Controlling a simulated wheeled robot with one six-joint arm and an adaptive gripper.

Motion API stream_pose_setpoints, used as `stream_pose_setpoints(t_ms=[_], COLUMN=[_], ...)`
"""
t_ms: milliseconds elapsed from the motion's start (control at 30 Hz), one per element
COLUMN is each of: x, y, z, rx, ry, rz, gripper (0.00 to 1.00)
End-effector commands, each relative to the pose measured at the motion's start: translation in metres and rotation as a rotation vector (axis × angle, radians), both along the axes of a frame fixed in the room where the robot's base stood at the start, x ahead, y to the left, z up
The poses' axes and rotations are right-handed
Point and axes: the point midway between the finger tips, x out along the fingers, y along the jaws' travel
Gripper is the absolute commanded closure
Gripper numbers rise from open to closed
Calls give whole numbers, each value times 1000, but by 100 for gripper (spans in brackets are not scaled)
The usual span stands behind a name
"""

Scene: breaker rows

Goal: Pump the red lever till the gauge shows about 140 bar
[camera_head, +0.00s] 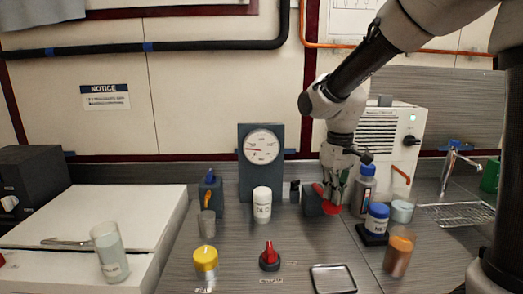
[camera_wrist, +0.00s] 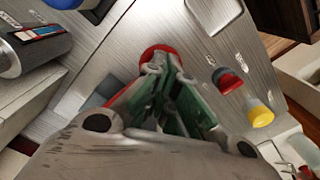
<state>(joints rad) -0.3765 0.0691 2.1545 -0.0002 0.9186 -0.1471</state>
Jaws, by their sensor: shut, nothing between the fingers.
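The gauge (camera_head: 262,147) is a white round dial on a dark upright panel behind the counter. Its red needle points left; the numbers are too small to read. The red lever (camera_head: 331,209) shows beside a dark block, partly hidden by my gripper. Its round red end shows in the wrist view (camera_wrist: 157,50) just beyond my fingertips. My gripper (camera_head: 335,195) is shut and empty, pointing down at the lever. In the wrist view its green-padded fingers (camera_wrist: 160,72) overlap the red end; I cannot tell whether they touch it.
A white jar (camera_head: 262,205) stands left of the lever. A grey bottle with a blue cap (camera_head: 365,190) and a blue-labelled jar (camera_head: 377,219) stand close on the right. A red knob (camera_head: 269,256) and yellow button (camera_head: 205,262) are in front.

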Motion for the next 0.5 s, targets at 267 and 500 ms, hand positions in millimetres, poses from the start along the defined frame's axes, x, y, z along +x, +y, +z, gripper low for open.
stream_pose_setpoints(t_ms=[267, 500], x=[0, 0], y=[0, 0], z=[-15, -27], rx=[0, 0], ry=[0, 0], rz=[0, 0], gripper=[100, 100])
